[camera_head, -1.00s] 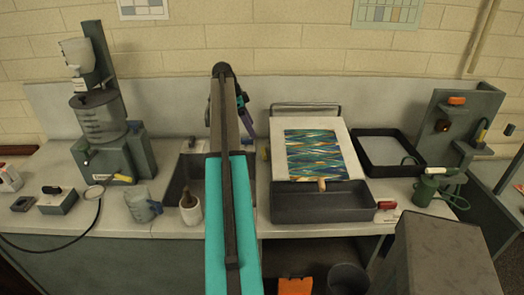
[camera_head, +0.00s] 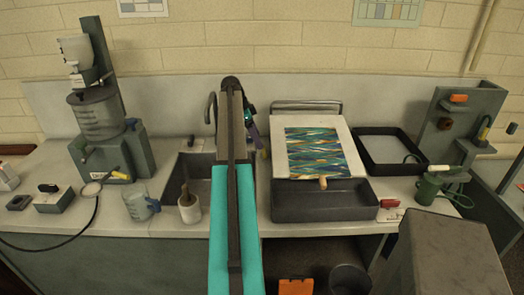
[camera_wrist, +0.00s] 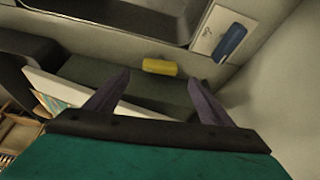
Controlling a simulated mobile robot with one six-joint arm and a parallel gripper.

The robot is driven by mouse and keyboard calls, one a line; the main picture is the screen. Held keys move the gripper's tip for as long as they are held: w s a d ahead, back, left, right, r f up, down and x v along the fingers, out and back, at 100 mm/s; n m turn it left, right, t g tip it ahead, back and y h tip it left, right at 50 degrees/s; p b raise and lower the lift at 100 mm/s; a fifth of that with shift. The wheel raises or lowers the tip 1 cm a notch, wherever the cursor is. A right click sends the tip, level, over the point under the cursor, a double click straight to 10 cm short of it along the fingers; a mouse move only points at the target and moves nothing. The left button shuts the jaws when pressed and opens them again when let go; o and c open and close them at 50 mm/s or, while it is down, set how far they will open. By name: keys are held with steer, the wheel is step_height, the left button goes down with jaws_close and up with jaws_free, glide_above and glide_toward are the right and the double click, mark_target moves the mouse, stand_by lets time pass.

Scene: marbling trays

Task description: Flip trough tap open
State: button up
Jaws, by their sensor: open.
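The dark grey trough (camera_head: 322,204) stands front right of centre in the head view. A red lever (camera_head: 390,204) on a white plate sits by its right front corner. A small yellow knob (camera_head: 263,154) shows right of the sink. I cannot tell for certain which is the trough tap. My gripper (camera_head: 254,133) is mostly hidden behind my arm, above the counter near the yellow knob. In the wrist view its purple fingers (camera_wrist: 160,77) are apart and empty. A yellow handle (camera_wrist: 160,67) on a dark block lies beyond them, and a blue lever (camera_wrist: 232,40) on a white plate is farther right.
The sink (camera_head: 174,178) and its curved spout (camera_head: 210,107) are partly behind my arm. A white board (camera_head: 347,135) with marbled paper leans behind the trough. A white pot (camera_head: 190,210) and a clear jug (camera_head: 139,205) stand at left. A dark tray (camera_head: 380,168) lies at right.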

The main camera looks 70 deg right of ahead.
mark_target(264, 152)
steer(key=b+x, duration=0.2)
steer(key=x, duration=0.4)
steer(key=shift+s+f, duration=0.1)
steer(key=shift+f, duration=0.2)
steer(key=shift+c, duration=0.4)
steer(key=c, duration=1)
steer(key=shift+o, duration=0.2)
steer(key=shift+d, duration=0.15)
